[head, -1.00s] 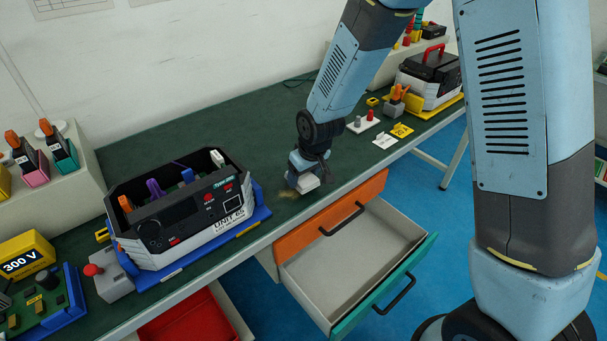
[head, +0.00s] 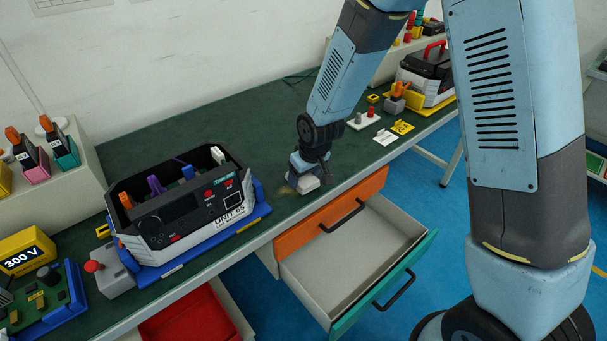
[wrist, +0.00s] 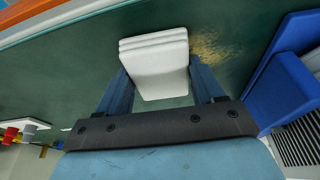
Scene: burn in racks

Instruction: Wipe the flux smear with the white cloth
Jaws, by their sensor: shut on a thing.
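The white cloth (wrist: 158,65) is a folded, layered block held between the two fingers of my gripper (wrist: 160,85) in the wrist view. In the head view, my gripper (head: 304,182) points down at the green bench top near its front edge, with the cloth (head: 308,184) at its tip. The flux smear (wrist: 208,46) is a speckled yellow-brown patch on the bench, just right of the cloth in the wrist view. In the head view a small part of the smear (head: 286,190) shows left of the gripper. Whether the cloth touches the bench is hard to tell.
The black and white unit (head: 185,212) on a blue tray stands left of my gripper. An orange drawer (head: 332,214) and an open green-fronted drawer (head: 385,290) are below the bench edge. The bench behind my gripper is clear.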

